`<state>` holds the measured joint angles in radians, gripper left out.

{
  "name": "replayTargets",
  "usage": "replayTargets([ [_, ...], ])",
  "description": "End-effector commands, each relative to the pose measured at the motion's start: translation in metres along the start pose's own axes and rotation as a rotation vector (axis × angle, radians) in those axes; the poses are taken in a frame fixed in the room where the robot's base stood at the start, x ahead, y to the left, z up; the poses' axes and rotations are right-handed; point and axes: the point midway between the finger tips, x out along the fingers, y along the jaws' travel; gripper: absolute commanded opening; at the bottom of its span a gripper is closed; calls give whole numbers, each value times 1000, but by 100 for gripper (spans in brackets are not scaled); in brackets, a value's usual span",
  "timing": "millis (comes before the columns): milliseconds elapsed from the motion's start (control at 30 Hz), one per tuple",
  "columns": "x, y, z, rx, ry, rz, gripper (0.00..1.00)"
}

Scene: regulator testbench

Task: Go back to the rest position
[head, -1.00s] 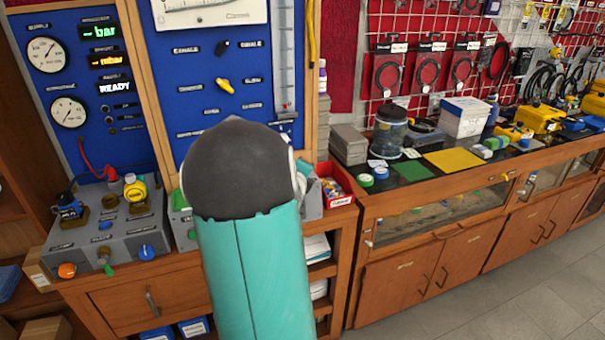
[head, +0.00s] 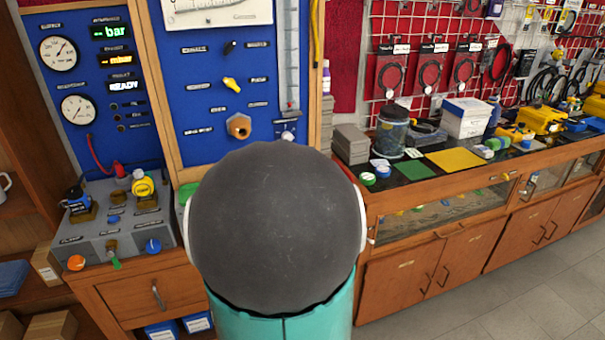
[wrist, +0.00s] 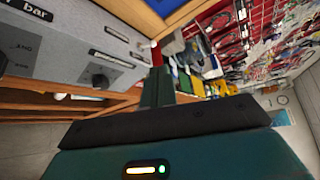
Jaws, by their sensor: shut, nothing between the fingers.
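My gripper (wrist: 158,88) shows in the wrist view as dark green fingers pressed together, shut and empty, beyond its dark bar and teal body. It points past the front of the grey test bench (wrist: 65,40), apart from it as far as I can see. In the head view my arm's big dark grey cap and teal link fill the lower middle and hide the gripper and part of the bench.
The blue panel (head: 205,65) with a yellow lever (head: 231,84) stands behind my arm. The grey regulator box (head: 120,232) is at left. A wooden counter (head: 440,215) with a jar (head: 391,133) and a yellow mat (head: 460,160) runs right. Floor is free at lower right.

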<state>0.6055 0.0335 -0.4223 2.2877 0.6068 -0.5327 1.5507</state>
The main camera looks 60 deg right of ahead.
Motion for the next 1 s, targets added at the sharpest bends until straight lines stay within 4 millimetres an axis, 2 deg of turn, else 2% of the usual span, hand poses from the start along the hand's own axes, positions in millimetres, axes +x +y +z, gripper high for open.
replayTargets([
  [167,-8,-1,-1,0,0,0,0],
  [767,-10,0,-1,-1,-1,2,0],
  [867,-15,5,11,-31,-29,27,0],
  [967,-32,20,40,-128,-113,94,0],
  [1000,-44,28,58,-188,-165,131,0],
])
